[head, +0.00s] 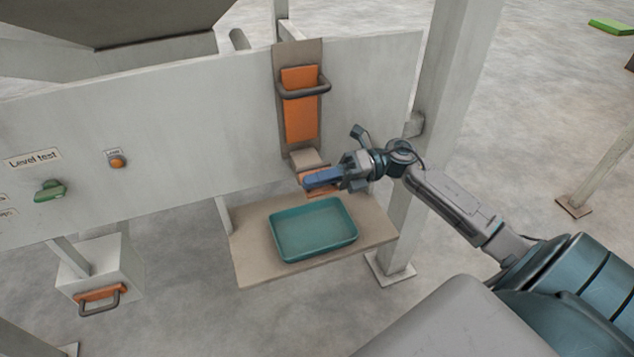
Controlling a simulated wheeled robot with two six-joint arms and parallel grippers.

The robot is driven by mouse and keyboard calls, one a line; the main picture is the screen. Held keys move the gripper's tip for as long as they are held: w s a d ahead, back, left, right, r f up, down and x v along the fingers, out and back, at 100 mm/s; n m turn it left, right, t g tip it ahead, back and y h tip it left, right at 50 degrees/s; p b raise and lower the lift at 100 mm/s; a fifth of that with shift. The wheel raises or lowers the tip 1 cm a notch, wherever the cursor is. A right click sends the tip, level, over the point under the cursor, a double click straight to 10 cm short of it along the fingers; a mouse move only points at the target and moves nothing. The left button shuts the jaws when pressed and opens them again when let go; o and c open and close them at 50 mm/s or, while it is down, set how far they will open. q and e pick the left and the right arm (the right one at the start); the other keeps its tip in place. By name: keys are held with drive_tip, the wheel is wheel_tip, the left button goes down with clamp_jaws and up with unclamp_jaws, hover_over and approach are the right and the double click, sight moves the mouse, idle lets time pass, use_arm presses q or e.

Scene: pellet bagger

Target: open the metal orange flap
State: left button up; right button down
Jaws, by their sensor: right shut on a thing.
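The orange flap (325,193) is at the lower end of the grey chute (307,158), just above the teal tray. It is mostly hidden behind my right gripper, so how far it stands open cannot be told. My right gripper (312,181), with blue fingers, comes in from the right and is shut on the flap. My left gripper is out of view.
The teal tray (273,246) sits empty on a beige shelf (250,271). Above is an orange slide plate (300,116) with a dark handle. A post (432,130) stands close to my right arm. A green knob (49,191) and an orange button (117,161) are on the left panel.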

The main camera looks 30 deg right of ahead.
drive_tip(key=shift+w+r+m, duration=0.2)
drive_tip(key=shift+r+m, duration=0.15)
drive_tip(key=shift+m, duration=0.35)
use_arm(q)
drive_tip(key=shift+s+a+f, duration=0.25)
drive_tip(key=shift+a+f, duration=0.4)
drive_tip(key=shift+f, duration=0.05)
use_arm(e)
drive_tip(key=shift+d+r, duration=0.1)
